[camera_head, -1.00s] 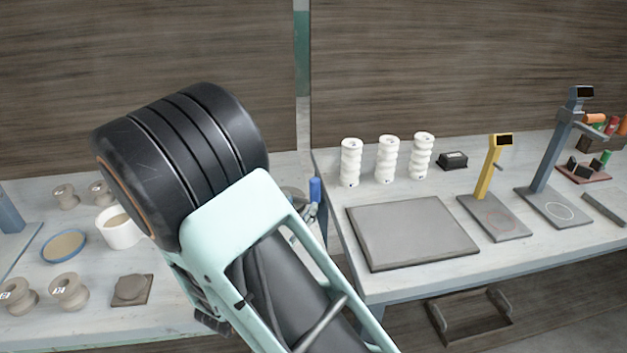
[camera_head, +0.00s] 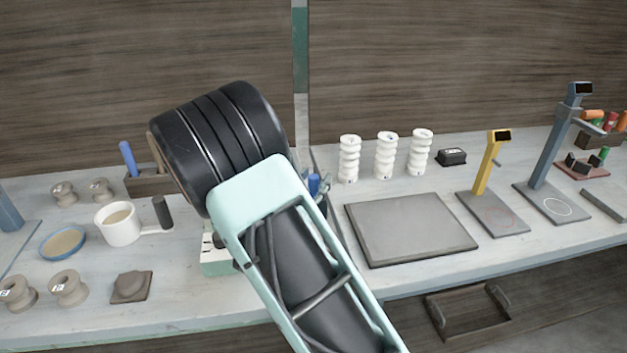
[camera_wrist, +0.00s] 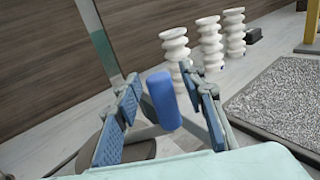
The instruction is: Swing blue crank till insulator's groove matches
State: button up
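The blue crank's handle (camera_wrist: 163,100) stands between the two fingers of my gripper (camera_wrist: 159,82) in the wrist view. The fingers are apart, with blue ribbed pads, and a gap shows on the left side of the handle. The right finger is closer to it; whether it touches I cannot tell. In the head view a bit of the blue handle (camera_head: 314,185) shows at the right edge of my arm, which hides most of the gripper and crank. Three white ribbed insulators (camera_head: 386,155) stand upright on the right table. The insulator at the crank and its groove are hidden.
A grey slab (camera_head: 411,229) lies on the right table, with a yellow stand (camera_head: 488,165) and a dark blue stand (camera_head: 551,140) beyond it.

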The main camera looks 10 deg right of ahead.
grip_shut()
jog(key=shift+s+a, duration=0.1)
dwell(0.4)
jog(key=shift+s+a+m+g+h+p, duration=0.25)
jog(key=shift+s+a+m+g+h, duration=0.15)
jog(key=shift+m+g+h, duration=0.4)
jog(key=shift+s+a+m+g+h+p, duration=0.25)
jog(key=shift+s+m+g+h, duration=0.1)
jog(key=shift+m+g+h, duration=0.45)
jog(key=shift+s+a, duration=0.15)
jog(key=shift+s, duration=0.1)
jog(key=shift+p+v, duration=0.45)
jog(key=shift+v, duration=0.9)
jog(key=shift+w+a+f, duration=0.1)
jog(key=shift+a, duration=0.2)
